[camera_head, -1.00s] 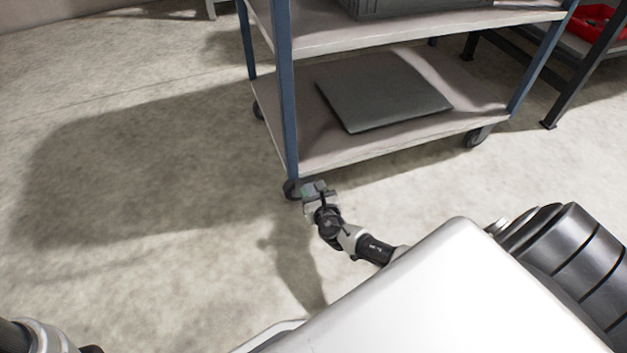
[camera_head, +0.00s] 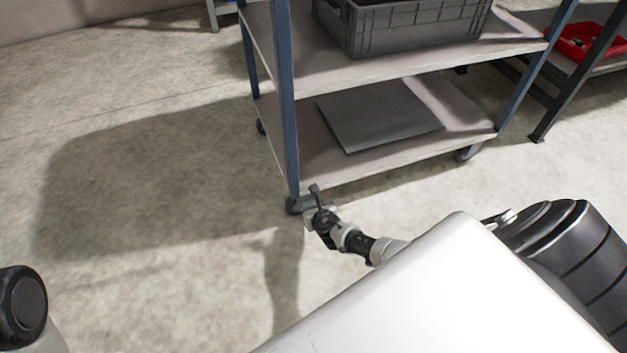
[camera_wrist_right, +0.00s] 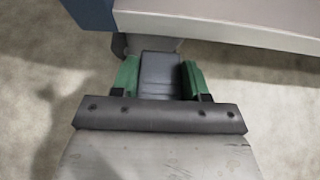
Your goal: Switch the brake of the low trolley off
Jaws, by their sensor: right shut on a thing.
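The low trolley (camera_head: 390,62) has blue posts and two pale shelves. Its near front-left caster (camera_head: 293,205) is a dark wheel under the blue corner post. My right gripper (camera_head: 316,208) is beside that caster, low near the floor. In the right wrist view its green-padded fingers (camera_wrist_right: 161,76) are shut on a dark grey brake pedal (camera_wrist_right: 160,70) that sticks out under the trolley's corner. The pedal's inner end and most of the wheel are hidden there. My left gripper is out of the picture; only part of my left arm shows at the lower left.
A grey crate (camera_head: 405,28) stands on the trolley's upper shelf and a flat grey panel (camera_head: 378,115) lies on the lower shelf. A bench with a red bin (camera_head: 583,42) is at the upper right. The floor left of the trolley is clear.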

